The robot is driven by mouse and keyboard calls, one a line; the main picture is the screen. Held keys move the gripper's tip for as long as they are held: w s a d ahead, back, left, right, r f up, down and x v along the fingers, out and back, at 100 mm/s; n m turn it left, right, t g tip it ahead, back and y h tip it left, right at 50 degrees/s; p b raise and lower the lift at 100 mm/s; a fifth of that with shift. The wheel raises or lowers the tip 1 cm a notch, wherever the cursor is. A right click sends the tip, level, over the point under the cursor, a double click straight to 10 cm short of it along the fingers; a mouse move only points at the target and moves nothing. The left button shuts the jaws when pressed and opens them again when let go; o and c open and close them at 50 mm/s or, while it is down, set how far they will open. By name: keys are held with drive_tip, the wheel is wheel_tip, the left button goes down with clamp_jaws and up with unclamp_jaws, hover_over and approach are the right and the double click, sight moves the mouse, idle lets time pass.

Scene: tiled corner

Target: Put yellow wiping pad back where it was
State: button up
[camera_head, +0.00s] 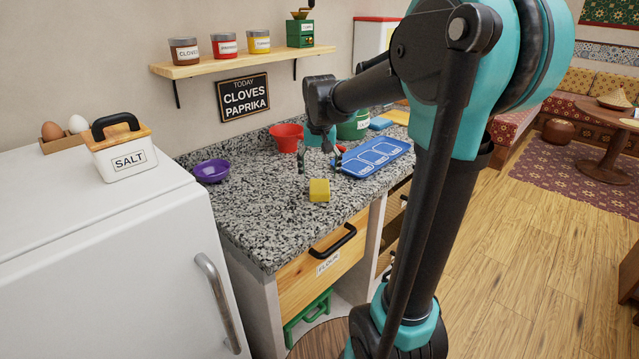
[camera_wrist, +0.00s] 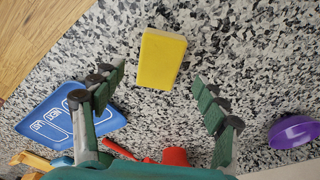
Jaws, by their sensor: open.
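The yellow wiping pad (camera_head: 319,190) lies on the speckled granite counter (camera_head: 262,222) near its front edge in the head view. In the wrist view the pad (camera_wrist: 161,59) lies just beyond the fingertips, between their lines and apart from both fingers. My gripper (camera_wrist: 158,82) is open and empty, its two green-padded fingers spread wide. In the head view my gripper (camera_head: 318,160) hangs over the counter behind the pad, its fingers small and partly hard to make out.
A blue tray (camera_head: 398,150) lies to the right, a purple bowl (camera_head: 211,171) to the left, and a red pot (camera_head: 286,138) at the back. A white fridge (camera_head: 95,230) with a salt box (camera_head: 124,158) stands left. The counter around the pad is clear.

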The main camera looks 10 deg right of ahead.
sight(319, 191)
wheel_tip(319, 191, up, 7)
drive_tip(key=s, duration=0.1)
drive_tip(key=shift+f, duration=0.2)
drive_tip(key=shift+a, duration=0.2)
